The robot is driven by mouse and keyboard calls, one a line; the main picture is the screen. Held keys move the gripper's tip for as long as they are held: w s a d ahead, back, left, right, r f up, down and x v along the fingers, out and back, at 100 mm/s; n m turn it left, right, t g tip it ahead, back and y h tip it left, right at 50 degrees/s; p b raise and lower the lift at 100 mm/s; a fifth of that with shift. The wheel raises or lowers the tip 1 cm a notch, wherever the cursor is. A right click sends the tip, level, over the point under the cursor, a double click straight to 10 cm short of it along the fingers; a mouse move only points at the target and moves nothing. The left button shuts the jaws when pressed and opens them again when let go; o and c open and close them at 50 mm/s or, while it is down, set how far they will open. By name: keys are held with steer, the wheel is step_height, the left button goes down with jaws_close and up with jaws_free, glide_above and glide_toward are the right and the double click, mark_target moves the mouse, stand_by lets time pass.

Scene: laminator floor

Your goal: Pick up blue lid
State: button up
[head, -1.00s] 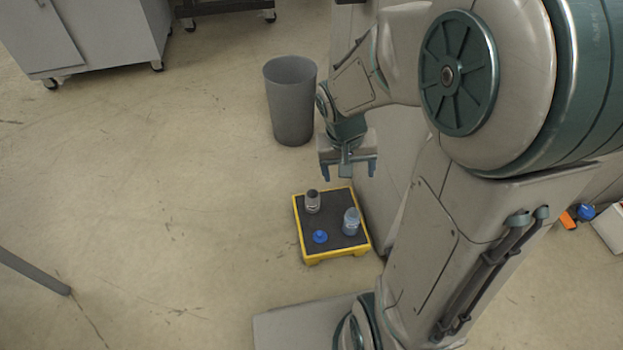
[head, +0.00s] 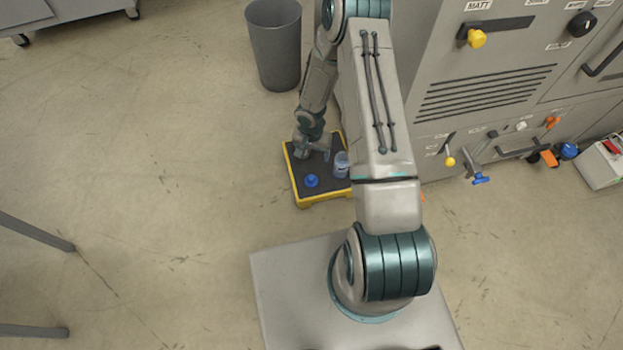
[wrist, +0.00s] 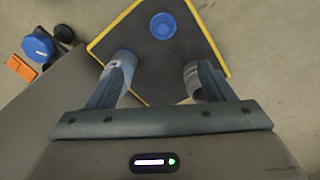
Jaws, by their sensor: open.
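The blue lid (head: 312,181) lies on the dark top of a low yellow-edged platform (head: 322,198), near its front left in the head view. In the wrist view the lid (wrist: 163,26) is ahead of my gripper, centred between the fingers and apart from them. My gripper (wrist: 160,72) is open and empty. In the head view it (head: 313,149) hangs over the back of the platform, short of the lid. A clear bluish jar (head: 341,166) stands right of the lid; it shows beside the left finger in the wrist view (wrist: 122,60).
A grey can (wrist: 193,73) stands beside the right finger; my gripper mostly hides it in the head view. A grey bin (head: 276,50) stands behind the platform. A grey machine (head: 480,95) with knobs is at right. The floor left of the platform is clear.

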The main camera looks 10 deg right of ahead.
steer(key=b, duration=0.3)
glide_above(311, 178)
step_height(311, 178, down, 10)
steer(key=shift+s+a+r, duration=0.1)
steer(key=shift+f+b, duration=1.3)
steer(key=shift+f, duration=1.9)
steer(key=c, duration=1)
